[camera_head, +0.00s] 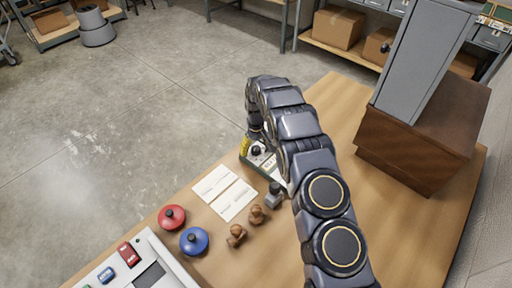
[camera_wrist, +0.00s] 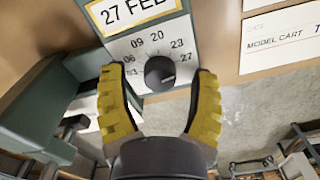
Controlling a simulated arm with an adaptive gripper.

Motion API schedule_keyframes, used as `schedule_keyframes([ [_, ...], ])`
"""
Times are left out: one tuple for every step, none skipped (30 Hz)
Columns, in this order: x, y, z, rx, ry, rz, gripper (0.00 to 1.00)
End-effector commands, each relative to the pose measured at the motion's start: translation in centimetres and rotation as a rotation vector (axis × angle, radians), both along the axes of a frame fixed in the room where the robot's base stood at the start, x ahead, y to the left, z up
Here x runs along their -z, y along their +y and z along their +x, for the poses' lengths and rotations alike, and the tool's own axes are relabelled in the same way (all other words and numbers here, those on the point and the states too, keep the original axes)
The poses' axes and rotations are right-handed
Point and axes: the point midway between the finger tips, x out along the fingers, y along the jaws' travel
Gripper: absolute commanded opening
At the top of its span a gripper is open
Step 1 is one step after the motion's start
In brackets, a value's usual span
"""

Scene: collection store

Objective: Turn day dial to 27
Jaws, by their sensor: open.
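The day dial (camera_wrist: 160,72) is a round dark knob on a pale face in the wrist view. Numbers including 06, 09, 20, 23 and 27 are printed around it. A light mark on the knob seems to face right, toward 27, but it is small. The window (camera_wrist: 130,12) above reads "27 FEB". My gripper (camera_wrist: 157,84) is open, its yellow fingers on either side of the knob with gaps showing. Contact with the knob cannot be told. In the head view the dial's device (camera_head: 268,163) is partly hidden by my arm.
A brown box-like stand (camera_head: 425,135) bears a grey cabinet at right. The table's middle right is clear.

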Motion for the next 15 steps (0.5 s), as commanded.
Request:
schedule_keyframes([
  [0.04, 0.01, 0.02, 0.000, -0.001, 0.000, 0.61],
  [0.02, 0.01, 0.03, 0.000, -0.001, -0.001, 0.61],
  [0.01, 0.01, 0.03, 0.000, -0.001, -0.001, 0.61],
  [0.00, 0.00, 0.03, 0.000, -0.001, -0.001, 0.61],
  [-0.01, 0.00, 0.03, 0.000, -0.001, -0.001, 0.61],
  [-0.02, 0.01, 0.03, 0.000, -0.001, -0.001, 0.57],
  [-0.02, 0.01, 0.03, 0.000, -0.001, -0.001, 0.44],
  [-0.02, 0.01, 0.02, 0.000, -0.001, -0.001, 0.32],
  [-0.02, 0.01, 0.02, 0.000, -0.001, -0.001, 0.15],
  [-0.02, 0.00, 0.02, 0.000, 0.000, -0.001, 0.02],
  [-0.02, -0.01, 0.01, 0.000, 0.000, -0.001, 0.00],
  [-0.01, -0.01, 0.01, 0.000, 0.000, 0.000, 0.00],
  [0.00, -0.01, 0.01, 0.000, 0.000, 0.000, 0.00],
  [0.00, -0.01, 0.01, 0.000, -0.001, 0.000, 0.00],
  [0.02, -0.01, 0.01, 0.001, 0.000, 0.000, 0.00],
])
